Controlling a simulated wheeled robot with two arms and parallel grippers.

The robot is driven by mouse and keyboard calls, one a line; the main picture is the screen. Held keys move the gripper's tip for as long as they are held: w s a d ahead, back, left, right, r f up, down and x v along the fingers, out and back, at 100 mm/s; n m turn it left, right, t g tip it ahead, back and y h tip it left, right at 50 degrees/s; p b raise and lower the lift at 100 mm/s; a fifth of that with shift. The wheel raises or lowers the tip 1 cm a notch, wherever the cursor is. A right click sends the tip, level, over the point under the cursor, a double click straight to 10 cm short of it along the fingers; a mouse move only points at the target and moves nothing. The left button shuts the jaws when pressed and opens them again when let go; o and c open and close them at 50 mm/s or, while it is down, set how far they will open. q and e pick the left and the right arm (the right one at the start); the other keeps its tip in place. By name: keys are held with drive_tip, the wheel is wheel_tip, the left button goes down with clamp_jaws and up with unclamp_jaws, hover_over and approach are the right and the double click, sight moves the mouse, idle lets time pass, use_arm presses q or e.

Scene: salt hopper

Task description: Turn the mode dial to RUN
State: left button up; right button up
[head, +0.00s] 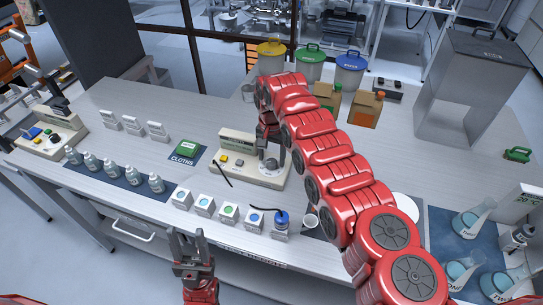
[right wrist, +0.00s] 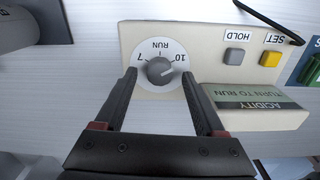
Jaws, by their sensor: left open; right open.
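The mode dial (right wrist: 160,70) is a grey knob on a white disc marked 7, RUN and 10. It is on a cream panel (right wrist: 206,40) with a sign reading ACIDITY, TURN TO RUN (right wrist: 257,97). Its pointer seems turned towards the 10 side, but this is hard to tell. My right gripper (right wrist: 158,74) is open, a fingertip on each side of the dial; contact is unclear. In the head view the right gripper (head: 269,147) reaches down at the cream meter (head: 235,165) and partly hides the dial. My left gripper (head: 188,236) is open and empty at the table's front.
A grey HOLD button (right wrist: 234,55) and a yellow SET button (right wrist: 270,59) are beside the dial.

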drive_tip(key=shift+f, duration=0.5)
drive_tip(key=shift+c, duration=0.2)
clamp_jaws()
